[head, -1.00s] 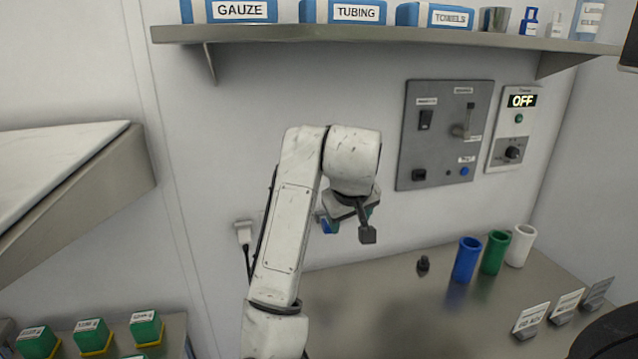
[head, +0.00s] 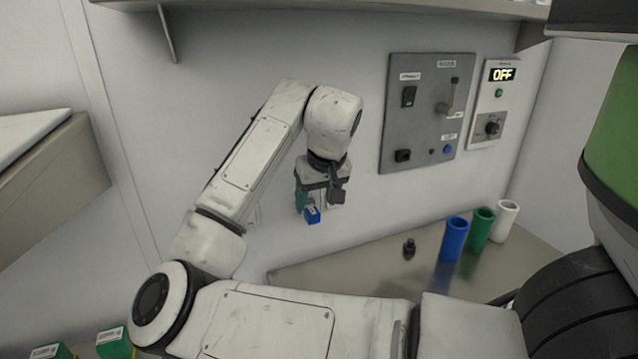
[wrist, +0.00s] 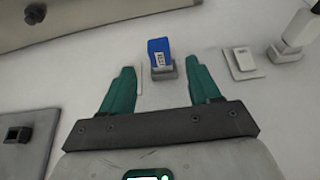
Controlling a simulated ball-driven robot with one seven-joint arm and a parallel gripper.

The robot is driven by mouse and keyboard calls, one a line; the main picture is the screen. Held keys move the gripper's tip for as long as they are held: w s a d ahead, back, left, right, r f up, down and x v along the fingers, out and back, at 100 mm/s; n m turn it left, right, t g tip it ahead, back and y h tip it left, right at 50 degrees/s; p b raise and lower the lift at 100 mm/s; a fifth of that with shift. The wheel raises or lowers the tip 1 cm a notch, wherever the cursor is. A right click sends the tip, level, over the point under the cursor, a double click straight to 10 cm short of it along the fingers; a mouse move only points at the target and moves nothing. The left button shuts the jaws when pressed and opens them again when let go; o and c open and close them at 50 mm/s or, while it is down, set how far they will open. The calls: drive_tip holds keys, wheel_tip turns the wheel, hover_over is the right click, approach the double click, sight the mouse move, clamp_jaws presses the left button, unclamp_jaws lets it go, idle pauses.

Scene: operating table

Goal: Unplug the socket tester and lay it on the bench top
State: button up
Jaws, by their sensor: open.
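The socket tester is a small blue block with a pale label. It shows beyond and between the fingers in the wrist view (wrist: 159,47), with its grey lower end at the white wall. It also shows just below my gripper in the head view (head: 312,216). My gripper (wrist: 160,68) has two green fingers spread apart with nothing held. In the head view my gripper (head: 308,198) is close to the wall. I cannot tell how far the fingertips are from the tester. The grey bench top (head: 345,272) lies lower right, partly hidden by my arm.
A small black object (head: 409,249) stands on the bench, left of blue (head: 453,240), green (head: 480,230) and white (head: 506,220) cups. A grey switch panel (head: 428,112) is on the wall. A white plug (wrist: 298,30) and plate (wrist: 242,62) are right of the tester.

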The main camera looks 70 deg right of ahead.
sight(313, 212)
drive_tip(key=shift+x, duration=2.2)
clamp_jaws()
